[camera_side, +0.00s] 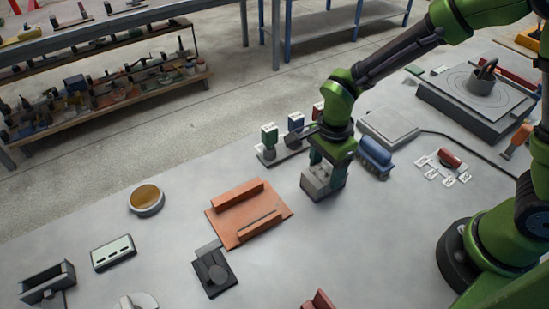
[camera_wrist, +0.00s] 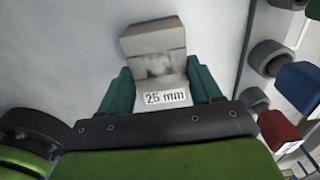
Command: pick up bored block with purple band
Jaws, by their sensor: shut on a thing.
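My gripper (camera_side: 325,165) points down over the table, its green fingers on either side of a pale grey block (camera_side: 318,184). In the wrist view my gripper (camera_wrist: 163,90) is shut on this grey block (camera_wrist: 153,45), which has a stepped or hollowed face and a white "25 mm" label (camera_wrist: 166,97). No purple-banded block is clearly visible elsewhere.
A stand with green (camera_side: 269,134), blue (camera_side: 296,121) and red (camera_side: 318,110) pieces stands just behind the gripper. A blue ribbed piece (camera_side: 375,155) lies close right. An orange-brown panel mould (camera_side: 238,228) lies left. Clear table lies in front of the block.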

